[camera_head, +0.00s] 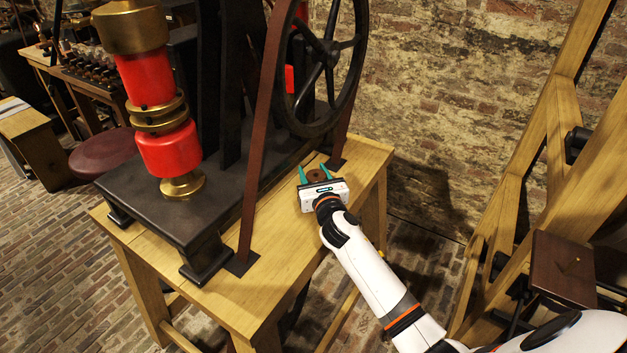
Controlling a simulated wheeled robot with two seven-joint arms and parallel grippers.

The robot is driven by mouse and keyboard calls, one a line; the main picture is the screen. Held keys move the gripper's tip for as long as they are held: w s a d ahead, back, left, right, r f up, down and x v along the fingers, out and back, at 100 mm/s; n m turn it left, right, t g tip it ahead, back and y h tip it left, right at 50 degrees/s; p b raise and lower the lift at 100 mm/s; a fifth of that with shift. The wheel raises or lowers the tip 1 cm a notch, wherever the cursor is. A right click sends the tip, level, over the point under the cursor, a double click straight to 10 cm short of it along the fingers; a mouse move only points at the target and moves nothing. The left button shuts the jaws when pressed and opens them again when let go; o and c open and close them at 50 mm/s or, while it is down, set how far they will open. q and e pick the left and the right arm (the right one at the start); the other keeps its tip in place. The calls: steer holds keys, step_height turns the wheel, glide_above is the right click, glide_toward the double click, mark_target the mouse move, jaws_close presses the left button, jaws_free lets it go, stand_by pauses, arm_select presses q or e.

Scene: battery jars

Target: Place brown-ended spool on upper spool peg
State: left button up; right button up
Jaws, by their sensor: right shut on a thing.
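The brown-ended spool (316,175) shows as a small brown round end with a dark centre, over the right rear part of the wooden table. My right gripper (315,173) has its green fingers on either side of it and is shut on it. I cannot tell whether the spool touches the table top. A black cylinder (577,144) sticks out from the wooden frame at the right, and it may be the upper spool peg. The spool is well to the left of it. My left gripper is not in view.
A black machine with red coils (168,148) and a spoked wheel (328,52) stands on the wooden table (262,290). A brown belt (264,130) runs down to the table. The wooden frame (556,105) at right carries a dark brown box (563,268). Brick floor lies between.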

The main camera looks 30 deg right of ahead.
steer(key=s+a, duration=0.1)
steer(key=s, duration=0.8)
steer(key=s+a, duration=0.2)
steer(key=s, duration=0.6)
steer(key=shift+s+a+b, duration=0.25)
steer(key=shift+s+b, duration=0.1)
